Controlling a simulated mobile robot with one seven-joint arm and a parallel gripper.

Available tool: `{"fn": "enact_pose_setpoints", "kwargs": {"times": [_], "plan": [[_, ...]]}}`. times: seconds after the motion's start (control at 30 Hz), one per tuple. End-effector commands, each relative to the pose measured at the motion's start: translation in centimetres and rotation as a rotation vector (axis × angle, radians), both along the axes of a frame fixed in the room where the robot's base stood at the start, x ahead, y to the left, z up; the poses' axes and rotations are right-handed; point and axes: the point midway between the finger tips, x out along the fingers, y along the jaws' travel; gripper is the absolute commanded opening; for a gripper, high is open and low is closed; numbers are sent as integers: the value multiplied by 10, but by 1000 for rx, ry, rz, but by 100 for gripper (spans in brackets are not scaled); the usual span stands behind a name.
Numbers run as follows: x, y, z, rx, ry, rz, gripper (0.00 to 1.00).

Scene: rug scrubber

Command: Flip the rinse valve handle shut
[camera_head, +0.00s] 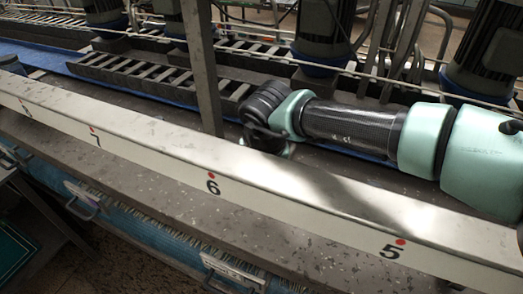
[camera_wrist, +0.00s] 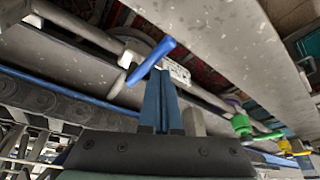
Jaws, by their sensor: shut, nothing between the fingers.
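In the wrist view a blue lever handle (camera_wrist: 152,61) slants up to the right, just beyond my fingertips, on a pale pipe along the underside of a beam. It looks like a valve handle; I cannot read a label naming it as the rinse valve. My gripper (camera_wrist: 161,74) has two blue fingers pressed together, empty, pointing toward the handle. The fingertips look close to its lower part; I cannot tell whether they touch. In the head view my gripper and the handle are hidden behind the numbered beam.
A green valve (camera_wrist: 241,126) and a yellow handle (camera_wrist: 286,146) sit on pipework to the right. The long metal beam (camera_head: 150,138) numbered 5, 6 and 7 crosses the head view. A grey upright post (camera_head: 203,70) stands left of my arm. Motors (camera_head: 322,35) stand behind.

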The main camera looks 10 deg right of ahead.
Motion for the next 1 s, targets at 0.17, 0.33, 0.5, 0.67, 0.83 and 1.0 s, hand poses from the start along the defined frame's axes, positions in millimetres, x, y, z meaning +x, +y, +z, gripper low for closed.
{"fn": "enact_pose_setpoints", "kwargs": {"times": [0.17,0.33,0.5,0.67,0.83,1.0], "plan": [[-4,-3,-1,0,-1,-2,0],[-7,-5,-1,0,0,-4,0],[-8,-6,-1,-1,3,-5,0],[-9,-7,-1,-3,5,-6,0],[-10,-8,-1,-4,7,-7,0],[-10,-7,-2,-4,8,-7,0]]}}
